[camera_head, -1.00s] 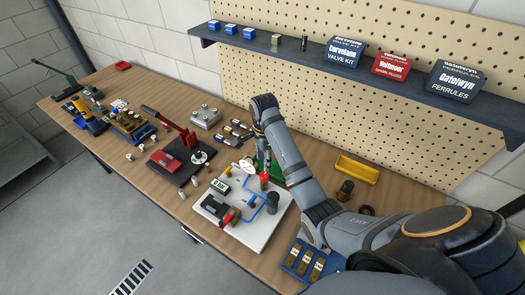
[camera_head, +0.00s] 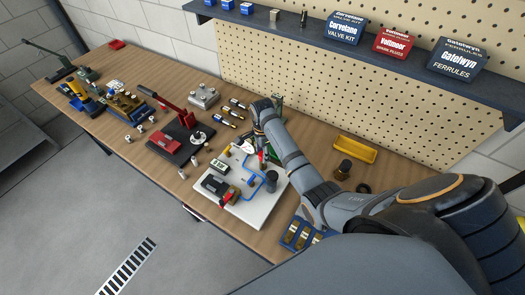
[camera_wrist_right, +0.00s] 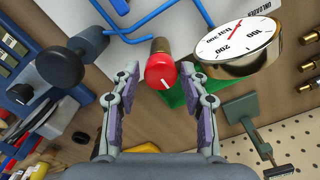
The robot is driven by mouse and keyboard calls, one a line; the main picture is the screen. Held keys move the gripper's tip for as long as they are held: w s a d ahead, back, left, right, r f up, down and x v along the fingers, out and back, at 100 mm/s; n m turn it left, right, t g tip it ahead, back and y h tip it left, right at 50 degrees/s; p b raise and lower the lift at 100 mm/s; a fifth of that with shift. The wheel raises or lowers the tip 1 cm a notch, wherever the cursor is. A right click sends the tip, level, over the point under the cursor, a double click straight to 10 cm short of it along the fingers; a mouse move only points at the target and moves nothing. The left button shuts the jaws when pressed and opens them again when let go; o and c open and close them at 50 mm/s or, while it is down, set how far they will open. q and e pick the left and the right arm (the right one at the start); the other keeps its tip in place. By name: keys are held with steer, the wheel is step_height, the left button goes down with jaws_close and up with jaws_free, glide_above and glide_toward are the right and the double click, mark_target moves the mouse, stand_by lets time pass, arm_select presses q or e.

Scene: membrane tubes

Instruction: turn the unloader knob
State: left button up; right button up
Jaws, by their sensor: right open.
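The red unloader knob (camera_wrist_right: 160,72), with a white line on its face, sits on a brass stem beside a dial gauge (camera_wrist_right: 240,48). In the head view the knob is mostly hidden by my right gripper (camera_head: 262,148), over the back of the white test board (camera_head: 245,218). In the right wrist view my right gripper (camera_wrist_right: 160,88) is open, one finger on each side of the knob. I see gaps between the fingers and the knob. The word "UNLOADER" is partly visible beyond the gauge. My left gripper is out of view.
Blue tubing (camera_head: 250,186) and a dark upright knob (camera_head: 271,180) stand on the board near the gripper. A yellow tray (camera_head: 355,149) and a dark cylinder (camera_head: 343,169) are to the right. A pegboard rises behind.

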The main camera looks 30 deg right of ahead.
steer(key=shift+f, duration=0.15)
steer(key=c, duration=0.9)
